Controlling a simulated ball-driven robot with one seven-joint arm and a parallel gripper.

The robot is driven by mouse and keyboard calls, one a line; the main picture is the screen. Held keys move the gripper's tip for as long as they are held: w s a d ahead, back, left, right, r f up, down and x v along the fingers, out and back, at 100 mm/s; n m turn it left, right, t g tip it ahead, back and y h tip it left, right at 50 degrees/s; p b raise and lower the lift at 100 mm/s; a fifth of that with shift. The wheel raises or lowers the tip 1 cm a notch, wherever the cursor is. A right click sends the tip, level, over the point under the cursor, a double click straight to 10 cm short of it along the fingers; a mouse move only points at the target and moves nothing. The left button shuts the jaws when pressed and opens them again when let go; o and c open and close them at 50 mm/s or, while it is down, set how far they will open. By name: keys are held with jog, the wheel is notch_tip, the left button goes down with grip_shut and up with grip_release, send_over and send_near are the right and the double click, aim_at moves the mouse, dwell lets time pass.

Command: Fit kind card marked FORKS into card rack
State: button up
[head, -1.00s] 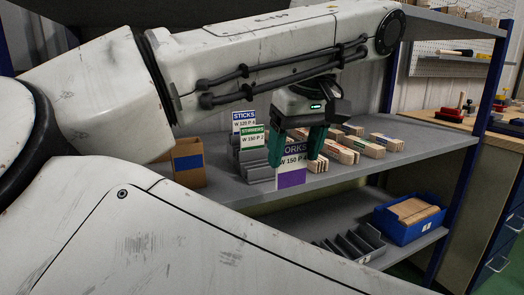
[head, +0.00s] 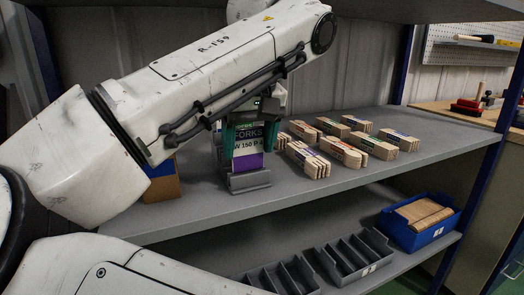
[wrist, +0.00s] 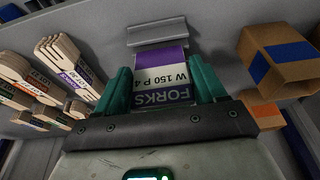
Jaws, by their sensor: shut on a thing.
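The FORKS card (head: 247,161), white with a purple top band and a purple lower part, stands upright between the green fingers of my gripper (head: 249,146). In the wrist view the card (wrist: 162,80) appears upside down, with my gripper (wrist: 160,68) shut on its two side edges. The grey card rack (head: 249,183) is on the shelf directly under the card. The card's lower edge meets the rack's front part; I cannot tell whether it is down in the slot. The rack's rear is hidden behind the card and my gripper.
A cardboard box (head: 161,186) with a blue patch is to the left. Below are grey dividers (head: 345,255) and a blue bin (head: 418,236). The shelf's front edge is close to the rack.

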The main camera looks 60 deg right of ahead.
jog(key=shift+f, duration=0.6)
jog(key=c, duration=0.3)
jog(key=o, duration=1.3)
jog(key=shift+f, duration=0.1)
jog(key=shift+o, duration=1.2)
jog(key=shift+r, duration=0.2)
jog(key=s+a+r+p, duration=0.2)
jog(key=s+a+r, duration=0.1)
jog(key=s+a, duration=0.4)
jog(key=s, duration=0.3)
jog(key=shift+s+p, duration=0.3)
jog(key=shift+o, duration=0.4)
